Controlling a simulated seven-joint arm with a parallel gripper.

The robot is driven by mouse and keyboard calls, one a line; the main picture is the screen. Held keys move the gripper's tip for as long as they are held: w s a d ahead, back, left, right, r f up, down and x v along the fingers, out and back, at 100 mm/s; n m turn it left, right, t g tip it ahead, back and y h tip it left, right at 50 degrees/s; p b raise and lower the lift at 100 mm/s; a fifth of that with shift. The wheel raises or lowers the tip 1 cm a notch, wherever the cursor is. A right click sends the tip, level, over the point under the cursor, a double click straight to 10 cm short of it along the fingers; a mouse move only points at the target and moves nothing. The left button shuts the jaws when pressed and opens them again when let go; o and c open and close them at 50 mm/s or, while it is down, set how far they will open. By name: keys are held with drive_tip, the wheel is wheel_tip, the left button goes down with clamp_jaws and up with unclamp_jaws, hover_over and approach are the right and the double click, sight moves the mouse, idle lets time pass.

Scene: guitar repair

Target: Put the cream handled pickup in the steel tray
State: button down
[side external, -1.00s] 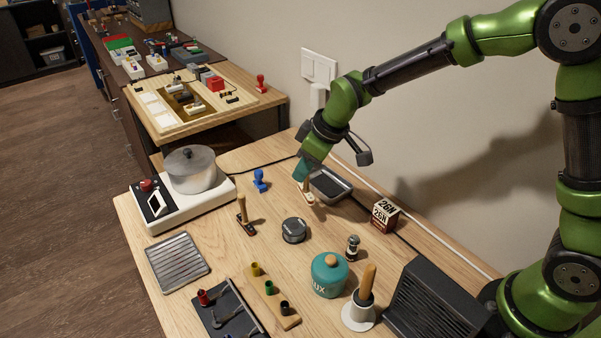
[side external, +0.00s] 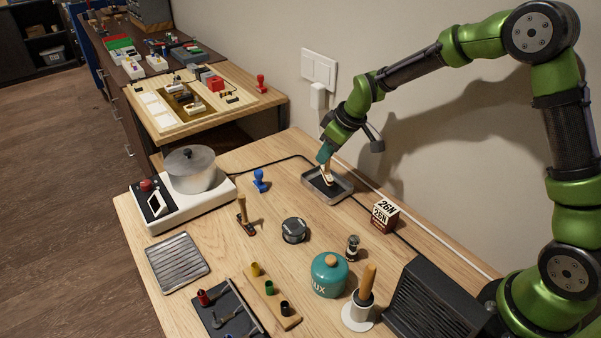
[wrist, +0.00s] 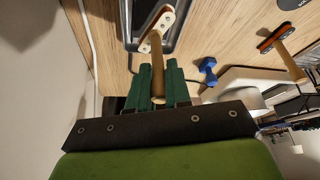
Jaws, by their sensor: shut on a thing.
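The cream pickup (side external: 328,180) has a wooden handle, and my gripper (side external: 325,160) is shut on that handle. In the wrist view the handle (wrist: 157,60) stands between the green fingers (wrist: 158,82), with the cream pickup (wrist: 157,24) at its far end. The steel tray (side external: 343,197) lies on the bench by the wall, under the pickup. The tray also shows in the wrist view (wrist: 182,22), partly behind the pickup. I cannot tell whether the pickup touches the tray floor.
A blue stamp-like piece (side external: 260,181) stands left of the tray. A dark pickup with a wooden handle (side external: 243,219) and a round tin (side external: 294,230) are nearer the front. A small box (side external: 385,215) stands right of the tray. A cable runs along the wall.

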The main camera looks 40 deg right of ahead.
sight(326, 172)
drive_tip(key=shift+f, duration=1.3)
drive_tip(key=shift+f, duration=0.2)
drive_tip(key=c, duration=1.1)
unclamp_jaws()
drive_tip(key=shift+o, duration=0.2)
